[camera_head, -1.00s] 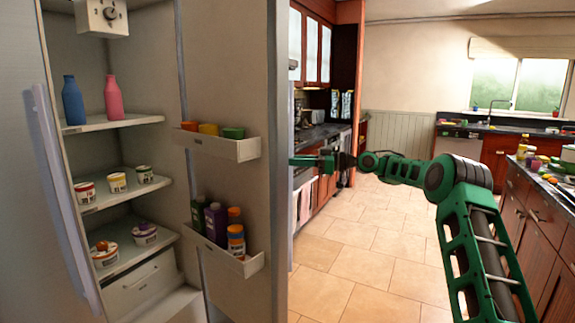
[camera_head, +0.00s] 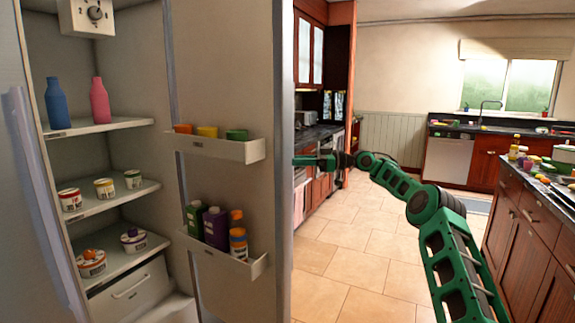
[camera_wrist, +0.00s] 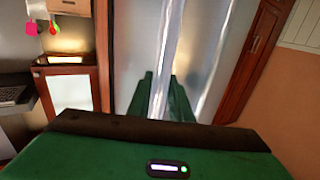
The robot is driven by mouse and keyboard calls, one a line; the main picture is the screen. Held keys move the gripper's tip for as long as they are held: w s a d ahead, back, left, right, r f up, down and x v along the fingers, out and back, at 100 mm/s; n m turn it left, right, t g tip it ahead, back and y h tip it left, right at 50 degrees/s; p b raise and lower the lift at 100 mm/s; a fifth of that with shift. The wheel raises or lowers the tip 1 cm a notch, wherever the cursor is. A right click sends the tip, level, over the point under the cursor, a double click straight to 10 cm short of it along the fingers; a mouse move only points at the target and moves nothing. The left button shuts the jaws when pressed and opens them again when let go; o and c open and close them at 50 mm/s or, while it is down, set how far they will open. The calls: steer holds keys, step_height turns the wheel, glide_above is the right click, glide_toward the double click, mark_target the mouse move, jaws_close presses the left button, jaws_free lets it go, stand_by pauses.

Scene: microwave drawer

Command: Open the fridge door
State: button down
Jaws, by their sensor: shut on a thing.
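The fridge door (camera_head: 225,75) stands wide open, its inner face and two loaded door bins turned toward me in the head view. My gripper (camera_head: 303,161) is at the outer side of the door, just past its free edge. In the wrist view my green fingers (camera_wrist: 165,98) are on either side of a pale vertical bar, the door handle (camera_wrist: 168,50), and are shut on it. The handle is hidden behind the door edge in the head view. The fridge interior (camera_head: 118,85) shows shelves with bottles and tubs.
Another pale door with a long handle (camera_head: 42,190) is at the left. A dark counter with drawers (camera_head: 525,225) stands on the right. The tiled floor (camera_head: 340,255) between is clear. A wooden cabinet (camera_wrist: 70,90) shows left in the wrist view.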

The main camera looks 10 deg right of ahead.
steer(key=shift+w+a+r, duration=0.1)
steer(key=shift+a, duration=0.2)
steer(key=c, duration=1.6)
jaws_free()
steer(key=shift+d, duration=0.2)
steer(key=shift+w+v, duration=0.1)
steer(key=shift+v, duration=2.55)
steer(key=shift+w+v, duration=0.15)
steer(key=shift+v, duration=2.55)
